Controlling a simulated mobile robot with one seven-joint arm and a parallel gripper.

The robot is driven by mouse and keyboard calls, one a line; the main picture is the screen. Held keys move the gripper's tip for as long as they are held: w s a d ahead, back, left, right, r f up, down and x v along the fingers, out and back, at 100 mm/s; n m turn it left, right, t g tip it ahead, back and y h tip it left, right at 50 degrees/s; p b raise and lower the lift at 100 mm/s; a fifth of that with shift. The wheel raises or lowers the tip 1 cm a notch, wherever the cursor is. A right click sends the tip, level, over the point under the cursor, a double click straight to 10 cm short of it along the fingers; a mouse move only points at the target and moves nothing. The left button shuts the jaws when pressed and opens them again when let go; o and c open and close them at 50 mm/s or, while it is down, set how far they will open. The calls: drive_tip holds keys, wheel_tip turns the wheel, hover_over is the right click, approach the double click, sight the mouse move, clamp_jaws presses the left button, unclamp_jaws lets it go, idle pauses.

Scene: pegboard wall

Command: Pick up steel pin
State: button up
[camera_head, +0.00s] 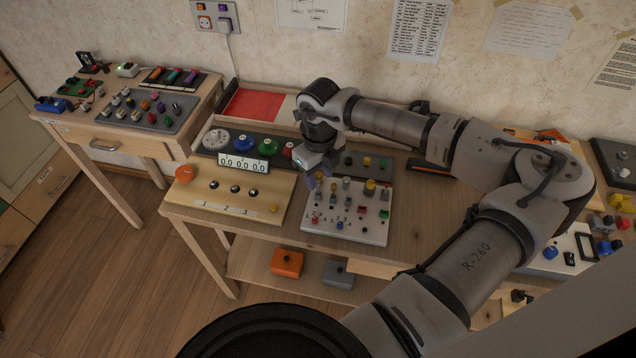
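My gripper (317,182) points down over the left rear part of a white peg panel (372,232) on the middle table. Its fingertips are small and partly merge with the pegs behind, so I cannot tell how far apart they are or whether they hold anything. Several small grey metallic pegs stand upright on the panel, one just right of the gripper (346,184). I cannot tell which of them is the steel pin. Pegs directly under the gripper are partly hidden by it.
Yellow, green and red pegs stand elsewhere on the panel. A wooden counter box (243,188) with dials is to the left, and a dark panel (358,162) with coloured knobs is behind. Another table with parts is at far left. Bare tabletop (420,235) shows right of the panel.

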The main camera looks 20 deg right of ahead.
sight(318, 181)
drive_tip(key=shift+a+f+p, duration=0.15)
drive_tip(key=shift+f+p, duration=0.5)
drive_tip(key=shift+f, duration=1.3)
clamp_jaws()
